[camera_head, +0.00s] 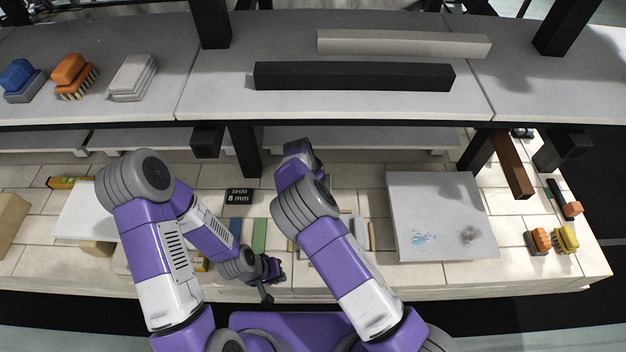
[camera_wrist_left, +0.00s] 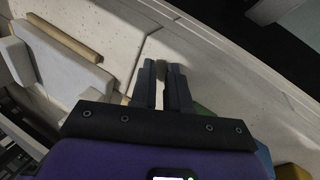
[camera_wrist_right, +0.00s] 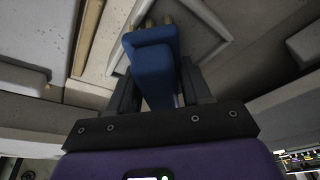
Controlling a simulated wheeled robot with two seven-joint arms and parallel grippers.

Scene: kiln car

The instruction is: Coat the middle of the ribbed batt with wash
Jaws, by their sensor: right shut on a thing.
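My right gripper (camera_wrist_right: 155,85) is shut on a blue, block-shaped thing (camera_wrist_right: 155,70) with tan ends; I cannot tell whether it is a brush. Beyond it in the right wrist view is a grey panel (camera_wrist_right: 205,25) with raised ridges, perhaps the ribbed batt, partly hidden by the blue thing. Whether they touch is unclear. In the head view my right forearm hides this gripper and most of the pale strips (camera_head: 371,235) beside it. My left gripper (camera_wrist_left: 164,75) is low over the deck's front, fingers slightly apart. It also shows in the head view (camera_head: 268,285).
A pale slab (camera_head: 430,200) with blue marks and a grey smudge lies right. Orange and yellow brushes (camera_head: 566,238) stand beyond it. A shelf (camera_head: 220,95) above holds a dark bar (camera_head: 350,76) and brushes (camera_head: 75,75). A shim sign (camera_head: 239,196) stands mid-deck.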

